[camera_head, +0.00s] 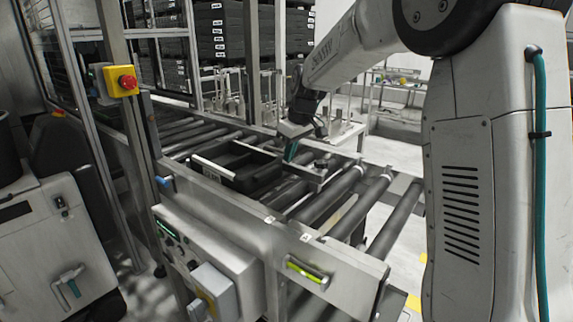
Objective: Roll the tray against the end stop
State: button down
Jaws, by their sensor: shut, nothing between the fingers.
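A black tray (262,184) with inner dividers lies on the roller conveyor. A pale bar (212,168) runs along its near left side. A metal crossbar with a black knob (321,163) stands to the right of the tray; it looks like the end stop. A gap with rollers seems to lie between tray and crossbar, but its width is hard to judge. I cannot tell whether the fingertips touch the tray.
Bare rollers (355,211) continue to the right of the crossbar. A metal side rail (335,262) with a yellow-green level runs along the near side, above a grey control box (205,260). A post with a red emergency button (127,82) stands at left. Stacked black crates (225,30) are behind.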

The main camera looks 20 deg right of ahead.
jog(key=shift+s+d+r, duration=0.1)
jog(key=shift+s+r, duration=0.05)
jog(key=shift+r, duration=0.2)
jog(key=c, duration=1.4)
grip_release()
jog(key=shift+s+r, duration=0.15)
jog(key=shift+s, duration=0.1)
jog(key=shift+o, duration=0.4)
jog(key=s+a+r+m, duration=0.1)
jog(key=s+r, duration=0.1)
jog(key=s, duration=0.4)
jog(key=s+a+r, duration=0.1)
jog(key=s+r, duration=0.2)
jog(key=s, duration=0.4)
jog(key=shift+s+a+m+g, duration=0.2)
jog(key=shift+a+m+g, duration=0.1)
jog(key=shift+m, duration=0.1)
jog(key=s+f+m, duration=0.2)
jog(key=s, duration=1.2)
jog(key=s+a+f+m+g+h, duration=0.1)
jog(key=s+f+m, duration=0.1)
jog(key=s, duration=1.2)
jog(key=shift+f+h, duration=0.25)
jog(key=shift+h, duration=0.05)
jog(key=shift+w+a, duration=0.1)
